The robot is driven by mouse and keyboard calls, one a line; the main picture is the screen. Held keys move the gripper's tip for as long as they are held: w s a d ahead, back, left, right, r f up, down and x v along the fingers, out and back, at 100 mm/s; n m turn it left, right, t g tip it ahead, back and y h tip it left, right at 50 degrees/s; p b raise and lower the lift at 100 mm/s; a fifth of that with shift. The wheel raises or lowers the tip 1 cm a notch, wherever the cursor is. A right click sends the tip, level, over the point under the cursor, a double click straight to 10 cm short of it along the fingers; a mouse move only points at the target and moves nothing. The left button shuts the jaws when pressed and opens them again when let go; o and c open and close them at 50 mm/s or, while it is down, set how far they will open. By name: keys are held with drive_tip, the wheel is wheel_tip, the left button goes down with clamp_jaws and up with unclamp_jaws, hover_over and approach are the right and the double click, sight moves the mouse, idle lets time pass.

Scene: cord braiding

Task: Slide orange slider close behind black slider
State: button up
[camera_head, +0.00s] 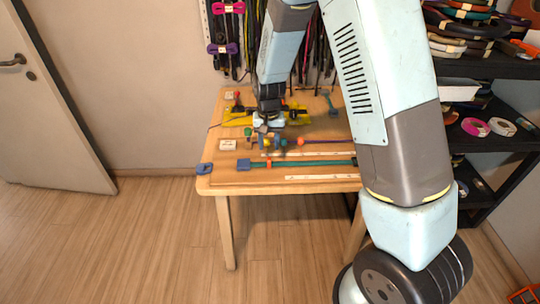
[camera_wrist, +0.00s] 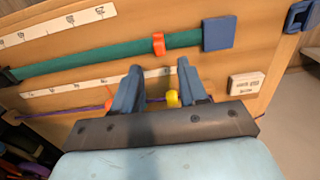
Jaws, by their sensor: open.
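The orange slider (camera_head: 268,162) sits around a flat green strap (camera_head: 310,162), close to the blue block at the strap's left end. It also shows in the wrist view (camera_wrist: 158,44), near the blue block (camera_wrist: 217,34). A black piece (camera_wrist: 8,76), seemingly the black slider, is at the strap's other end, cut by the picture edge; in the head view it is partly behind my arm. My gripper (camera_wrist: 160,64) is open, its blue fingers apart over the purple cord, with a yellow bead (camera_wrist: 172,98) between them. In the head view my gripper (camera_head: 268,138) is behind the orange slider, not touching it.
A purple cord (camera_head: 325,139) with an orange ball (camera_head: 300,142) runs parallel to the strap. White rulers (camera_head: 318,177) lie along the board. A white labelled box (camera_wrist: 247,84) and a blue clamp (camera_head: 204,168) are near the table's left side. Yellow tools lie behind.

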sight(269, 158)
drive_tip(key=shift+f, duration=2.9)
drive_tip(key=shift+c, duration=0.2)
clamp_jaws()
